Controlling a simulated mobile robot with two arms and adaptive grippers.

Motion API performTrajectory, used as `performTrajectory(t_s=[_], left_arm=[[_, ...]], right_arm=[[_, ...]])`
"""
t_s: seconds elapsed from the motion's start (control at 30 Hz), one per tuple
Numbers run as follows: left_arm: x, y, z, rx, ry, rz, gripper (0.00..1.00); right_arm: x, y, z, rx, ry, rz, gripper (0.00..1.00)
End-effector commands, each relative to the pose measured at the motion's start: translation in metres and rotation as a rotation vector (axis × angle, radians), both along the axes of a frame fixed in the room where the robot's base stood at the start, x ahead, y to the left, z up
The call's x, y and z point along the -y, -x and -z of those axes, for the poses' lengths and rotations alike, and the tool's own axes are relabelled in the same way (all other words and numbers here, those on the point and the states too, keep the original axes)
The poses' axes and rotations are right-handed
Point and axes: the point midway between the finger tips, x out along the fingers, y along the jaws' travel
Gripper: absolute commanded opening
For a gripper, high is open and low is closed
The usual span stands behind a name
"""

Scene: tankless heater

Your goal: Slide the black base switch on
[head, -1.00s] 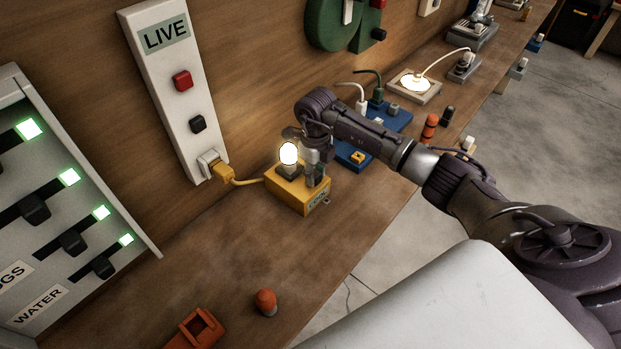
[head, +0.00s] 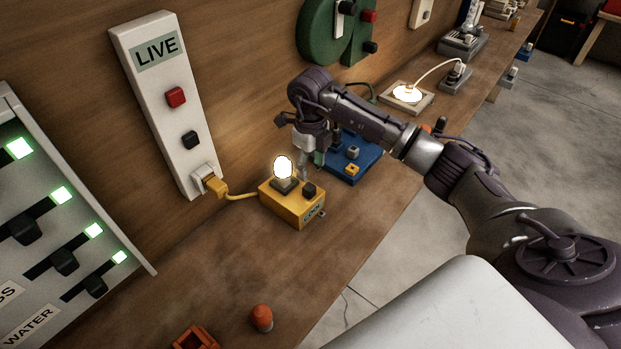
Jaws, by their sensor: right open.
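The yellow base (head: 292,207) sits on the wooden bench with a lit bulb (head: 283,167) standing on it. A small black switch (head: 309,190) shows on top of the base, to the right of the bulb. A small knob sticks out of the base's front right side. My right gripper (head: 308,166) is open and empty, with its fingers pointing down just behind the bulb and switch, apart from the switch as far as I can see. My left gripper is not in view.
A yellow cord runs from the base to a plug (head: 214,186) in the white LIVE panel (head: 160,105). A blue base (head: 350,160) stands behind my right gripper. An orange peg (head: 262,318) stands near the front.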

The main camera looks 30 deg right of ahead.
Motion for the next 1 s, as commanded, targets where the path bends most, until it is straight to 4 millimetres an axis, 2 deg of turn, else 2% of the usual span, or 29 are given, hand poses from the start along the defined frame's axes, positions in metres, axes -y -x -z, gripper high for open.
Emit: performTrajectory(t_s=[0.1, 0.3, 1.0], left_arm=[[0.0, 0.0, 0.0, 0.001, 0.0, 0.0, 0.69], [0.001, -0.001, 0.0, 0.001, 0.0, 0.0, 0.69], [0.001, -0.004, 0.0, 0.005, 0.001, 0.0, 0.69]], right_arm=[[0.001, -0.001, -0.023, 0.003, 0.001, 0.001, 0.56], [0.001, 0.0, -0.041, 0.001, 0.0, 0.001, 0.56], [0.001, 0.0, -0.043, 0.0, 0.0, 0.001, 0.56]])
